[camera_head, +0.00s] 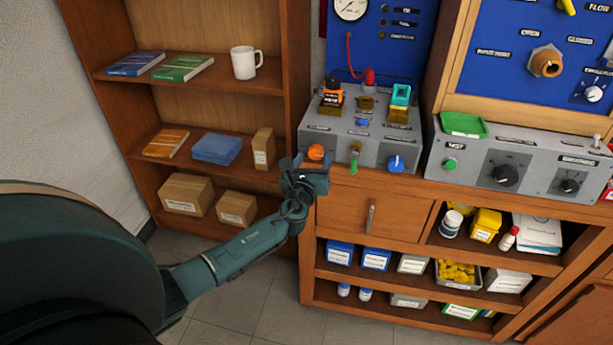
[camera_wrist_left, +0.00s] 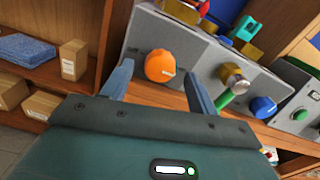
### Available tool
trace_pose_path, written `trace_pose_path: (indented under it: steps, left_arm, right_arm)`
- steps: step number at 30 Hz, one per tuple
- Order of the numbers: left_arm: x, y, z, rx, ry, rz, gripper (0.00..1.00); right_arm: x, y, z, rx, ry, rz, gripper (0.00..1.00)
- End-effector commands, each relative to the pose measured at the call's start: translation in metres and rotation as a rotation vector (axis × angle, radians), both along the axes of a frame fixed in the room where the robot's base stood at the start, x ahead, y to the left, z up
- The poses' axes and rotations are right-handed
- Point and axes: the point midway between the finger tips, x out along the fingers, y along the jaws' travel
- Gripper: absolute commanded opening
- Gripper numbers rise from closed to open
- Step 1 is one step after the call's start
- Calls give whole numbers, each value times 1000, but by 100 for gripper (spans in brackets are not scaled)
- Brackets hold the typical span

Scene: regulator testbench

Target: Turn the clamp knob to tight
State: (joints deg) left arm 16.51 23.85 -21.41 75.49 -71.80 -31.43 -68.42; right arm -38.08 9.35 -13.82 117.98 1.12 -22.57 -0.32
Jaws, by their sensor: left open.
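An orange knob (camera_head: 316,152) sits at the left end of the front of a grey control box (camera_head: 340,136). It carries a small label too small to read, and I cannot tell for sure that it is the clamp knob. In the left wrist view the orange knob (camera_wrist_left: 160,66) shows between the two fingers, a little beyond them. My left gripper (camera_head: 307,162) is open and empty, just in front of and below the knob, apparently apart from it. A green-handled lever (camera_head: 354,158) and a blue knob (camera_head: 396,163) stand right of the orange knob. My right gripper is not in view.
In the left wrist view the green lever (camera_wrist_left: 232,92) is close to the right finger. A wooden drawer with a metal handle (camera_head: 371,216) lies below the box. A shelf unit with a white mug (camera_head: 245,62) and boxes stands left. A second grey panel (camera_head: 500,165) stands right.

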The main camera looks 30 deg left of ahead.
Motion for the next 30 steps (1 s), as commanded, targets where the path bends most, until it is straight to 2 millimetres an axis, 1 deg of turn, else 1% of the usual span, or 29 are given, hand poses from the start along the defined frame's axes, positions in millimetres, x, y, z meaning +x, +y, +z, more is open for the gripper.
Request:
trace_pose_path:
  steps: [2, 5, 9, 12, 15, 18, 21, 30]
  left_arm:
    - [-14, -4, 0, -1, 3, -2, 59]
    - [-36, -12, 0, -1, 3, -2, 59]
    - [-66, -21, -1, -1, 3, -2, 59]
    - [-85, -27, -1, -1, 2, 0, 59]
    - [-99, -32, -1, -1, 2, 0, 59]
    - [-107, -34, 0, 0, 1, 0, 59]
    - [-112, -36, 0, 1, 0, 1, 59]
    - [-112, -36, 1, 1, 0, 1, 59]
  right_arm:
    - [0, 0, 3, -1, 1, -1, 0]
    - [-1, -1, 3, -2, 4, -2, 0]
    - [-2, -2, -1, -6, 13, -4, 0]
    - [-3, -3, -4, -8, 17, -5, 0]
    - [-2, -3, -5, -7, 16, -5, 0]
    - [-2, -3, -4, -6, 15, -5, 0]
    - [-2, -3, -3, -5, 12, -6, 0]
    - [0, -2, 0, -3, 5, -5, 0]
